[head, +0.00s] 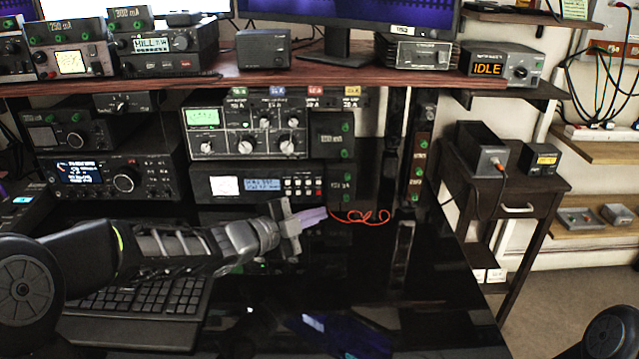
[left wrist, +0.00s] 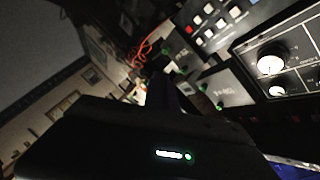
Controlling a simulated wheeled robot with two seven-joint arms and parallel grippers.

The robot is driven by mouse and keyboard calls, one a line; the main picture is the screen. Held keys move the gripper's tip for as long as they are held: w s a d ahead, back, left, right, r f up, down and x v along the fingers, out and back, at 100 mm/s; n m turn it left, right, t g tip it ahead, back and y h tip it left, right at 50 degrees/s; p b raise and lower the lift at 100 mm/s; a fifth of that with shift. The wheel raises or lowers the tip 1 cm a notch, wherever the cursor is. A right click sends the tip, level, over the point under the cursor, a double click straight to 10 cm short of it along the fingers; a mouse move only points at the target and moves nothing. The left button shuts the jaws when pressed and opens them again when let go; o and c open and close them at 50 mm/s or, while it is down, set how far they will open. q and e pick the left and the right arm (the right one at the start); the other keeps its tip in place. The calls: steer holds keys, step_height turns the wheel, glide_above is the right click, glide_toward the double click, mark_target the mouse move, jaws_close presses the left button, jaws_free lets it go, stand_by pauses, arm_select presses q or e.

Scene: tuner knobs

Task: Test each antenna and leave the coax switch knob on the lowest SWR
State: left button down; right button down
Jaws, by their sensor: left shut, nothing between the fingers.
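I cannot tell which knob is the coax switch. Part of a panel with pale knobs (left wrist: 271,58) shows at the right of the left wrist view. My left gripper (head: 314,215) is shut and empty, in front of and below the tuner, apart from its knobs. My right gripper is out of view.
Below the tuner is a unit with a meter and display (head: 262,185). A red cable (head: 362,216) lies right of my left gripper. A keyboard (head: 140,296) lies at front left. A box reading IDLE (head: 488,69) sits at upper right. The glossy desk's front right is clear.

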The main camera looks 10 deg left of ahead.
arm_select(q)
steer(key=shift+w, duration=0.1)
steer(key=p, duration=0.4)
glide_toward(326, 185)
steer(key=d, duration=0.1)
steer(key=w+d+f, duration=0.1)
steer(key=w+d, duration=0.1)
steer(key=shift+w+d+f, duration=0.2)
steer(key=shift+w+d, duration=0.05)
steer(key=shift+w+a+f, duration=0.15)
steer(key=shift+w+a, duration=0.05)
steer(key=shift+w, duration=0.6)
stand_by(0.9)
steer(key=shift+w+a+p, duration=0.1)
steer(key=shift+w+p, duration=0.25)
steer(key=shift+p, duration=0.05)
steer(key=shift+w+a, duration=0.1)
steer(key=shift+w, duration=0.25)
stand_by(0.5)
stand_by(0.3)
steer(key=shift+s+d, duration=0.2)
steer(key=shift+s, duration=0.55)
